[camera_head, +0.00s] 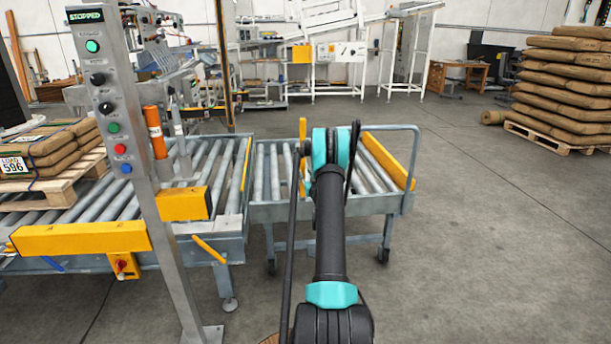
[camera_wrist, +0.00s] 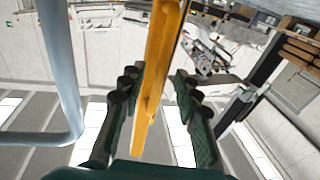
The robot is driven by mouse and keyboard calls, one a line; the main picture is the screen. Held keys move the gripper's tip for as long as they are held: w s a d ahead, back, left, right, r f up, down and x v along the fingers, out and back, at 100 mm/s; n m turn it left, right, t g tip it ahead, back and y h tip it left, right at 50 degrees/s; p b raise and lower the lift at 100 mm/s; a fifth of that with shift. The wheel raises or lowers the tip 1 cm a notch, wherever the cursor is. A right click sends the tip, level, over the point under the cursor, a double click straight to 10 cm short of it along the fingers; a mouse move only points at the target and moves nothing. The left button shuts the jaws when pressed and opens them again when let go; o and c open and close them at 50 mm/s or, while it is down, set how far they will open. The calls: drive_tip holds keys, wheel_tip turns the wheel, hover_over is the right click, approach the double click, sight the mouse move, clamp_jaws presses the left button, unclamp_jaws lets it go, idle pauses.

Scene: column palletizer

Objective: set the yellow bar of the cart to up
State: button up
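The roller cart (camera_head: 270,210) stands at the right end of the roller conveyor. A narrow yellow bar (camera_head: 303,150) stands roughly upright at the cart, just left of my arm's teal joint; its lower end is partly hidden. A wider yellow rail (camera_head: 388,160) runs along the cart's right side. In the wrist view my gripper (camera_wrist: 158,82) is open, with a dark finger on each side of a long yellow bar (camera_wrist: 160,50). Gaps show between the bar and both fingers. In the head view my gripper is hidden behind my arm.
A grey control post (camera_head: 135,150) with buttons and an orange cylinder (camera_head: 155,132) stand at the left. A loaded pallet (camera_head: 60,185) sits on the conveyor. The cart's grey tubular handle (camera_head: 413,165) rises at its right end. Open floor (camera_head: 480,240) lies to the right.

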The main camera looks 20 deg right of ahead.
drive_tip(key=s, duration=0.7)
drive_tip(key=shift+s+a+f, duration=0.2)
drive_tip(key=shift+a+f, duration=0.1)
drive_tip(key=shift+a, duration=0.05)
drive_tip(key=s+a+r+n+g+y, duration=0.1)
drive_tip(key=s+a+r+n+y, duration=0.2)
drive_tip(key=a, duration=0.5)
drive_tip(key=a+r+g+y, duration=0.2)
drive_tip(key=a+r, duration=0.4)
drive_tip(key=a, duration=0.2)
drive_tip(key=s+a+r+g+y, duration=0.2)
drive_tip(key=s+a+g, duration=0.3)
drive_tip(key=s+a, duration=0.75)
drive_tip(key=s+a+f+g+h, duration=0.1)
drive_tip(key=s+a+g, duration=0.15)
drive_tip(key=s, duration=0.55)
drive_tip(key=s+a+f+g+h, duration=0.1)
drive_tip(key=s+a+f, duration=0.15)
drive_tip(key=s, duration=0.65)
drive_tip(key=s+d+f+m+g+h, duration=0.1)
drive_tip(key=s+f, duration=0.1)
drive_tip(key=s, duration=0.6)
drive_tip(key=s+d+f+m+g+h, duration=0.1)
drive_tip(key=s+d+f+g+h, duration=0.1)
drive_tip(key=s, duration=0.7)
drive_tip(key=shift+f, duration=0.15)
